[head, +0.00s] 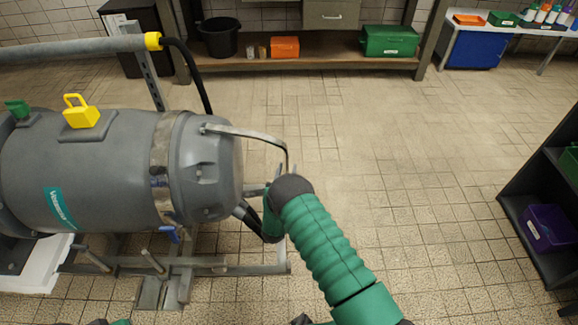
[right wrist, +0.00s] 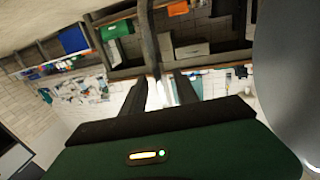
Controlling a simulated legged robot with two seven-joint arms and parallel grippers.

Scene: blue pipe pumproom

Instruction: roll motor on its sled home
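The grey motor (head: 110,170) lies on its side at the left of the head view, with a teal label and yellow and green handles on top. Its metal sled (head: 225,263) shows beneath it. A bent metal bar (head: 250,131) curves out from its right end. My right arm reaches this end; its wrist area hides part of the sled. In the right wrist view my right gripper (right wrist: 160,90) has two dark fingers apart, with bright background between them. Whether the bar lies between them cannot be told. The motor's grey side fills the right edge there. My left gripper is out of view.
A bench (head: 340,64) with a black bucket (head: 219,38), an orange box (head: 285,47) and a green box (head: 390,41) stands at the back. A dark shelf (head: 520,212) stands at the right. Tiled floor between is clear. A grey pipe (head: 70,48) ends above the motor.

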